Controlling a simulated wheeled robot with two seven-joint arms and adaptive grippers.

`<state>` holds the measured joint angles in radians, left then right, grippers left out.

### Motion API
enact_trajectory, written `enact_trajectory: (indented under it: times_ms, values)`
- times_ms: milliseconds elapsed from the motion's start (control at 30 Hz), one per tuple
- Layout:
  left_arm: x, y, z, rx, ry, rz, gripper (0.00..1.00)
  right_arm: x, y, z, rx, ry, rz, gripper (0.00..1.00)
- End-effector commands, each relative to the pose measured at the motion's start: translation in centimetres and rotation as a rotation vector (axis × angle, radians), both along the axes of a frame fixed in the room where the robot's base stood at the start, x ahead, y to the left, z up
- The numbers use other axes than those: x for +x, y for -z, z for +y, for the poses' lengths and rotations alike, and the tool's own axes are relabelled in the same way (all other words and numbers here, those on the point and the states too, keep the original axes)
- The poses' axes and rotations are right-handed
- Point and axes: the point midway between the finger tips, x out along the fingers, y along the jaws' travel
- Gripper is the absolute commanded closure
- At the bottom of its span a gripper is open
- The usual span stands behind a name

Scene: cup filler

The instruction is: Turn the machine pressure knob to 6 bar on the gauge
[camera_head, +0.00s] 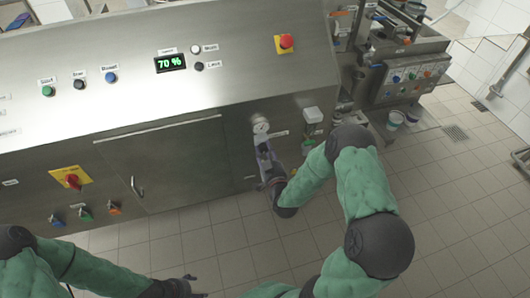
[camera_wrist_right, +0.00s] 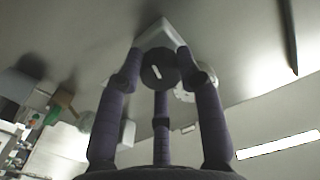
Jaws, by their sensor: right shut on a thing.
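The pressure gauge (camera_head: 261,125) is a small round white dial on the front of the steel machine. Its needle is too small to read. My right gripper (camera_head: 265,154) is just below the gauge, against the machine front, and hides the knob in the head view. In the right wrist view the dark round pressure knob (camera_wrist_right: 158,72) with a white mark sits between the fingers of my right gripper (camera_wrist_right: 160,84), which are shut on it. My left gripper (camera_head: 195,284) is low in the head view, away from the machine, with its fingertips apart and empty.
The steel machine front has a display reading 70 % (camera_head: 170,63), a red emergency button (camera_head: 286,41) and a red rotary switch (camera_head: 72,180). A cabinet door (camera_head: 165,165) is left of the gauge. Tiled floor (camera_head: 225,240) is open in front.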

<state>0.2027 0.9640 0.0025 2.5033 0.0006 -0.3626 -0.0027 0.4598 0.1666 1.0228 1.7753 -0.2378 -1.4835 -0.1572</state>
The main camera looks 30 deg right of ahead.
Motion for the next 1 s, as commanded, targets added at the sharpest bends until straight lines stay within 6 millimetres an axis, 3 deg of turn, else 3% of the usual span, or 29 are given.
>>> enact_trajectory:
  times_ms: [133,167,233,667,767,1000]
  values:
    - [0.0,-0.1,0.0,0.0,0.0,0.0,0.33,-0.1,0.3,0.2,0.004,-0.003,0.008,0.96]
    - [0.0,-0.1,0.0,0.0,0.0,0.0,0.33,-0.1,0.3,0.2,0.004,-0.003,0.009,0.61]
    - [0.0,-0.1,0.0,0.0,0.0,0.0,0.33,-0.1,0.3,0.2,0.005,-0.003,0.009,0.41]
    - [0.0,-0.1,0.0,0.0,0.0,-0.001,0.33,-0.5,0.2,0.2,0.004,-0.002,0.006,0.4]
    - [0.0,-0.1,0.0,0.0,0.0,-0.001,0.33,-1.6,0.2,0.4,0.004,-0.001,0.006,0.4]
    - [0.0,-0.1,0.0,0.0,0.0,0.0,0.33,-6.1,0.2,1.5,0.005,0.0,0.007,0.4]
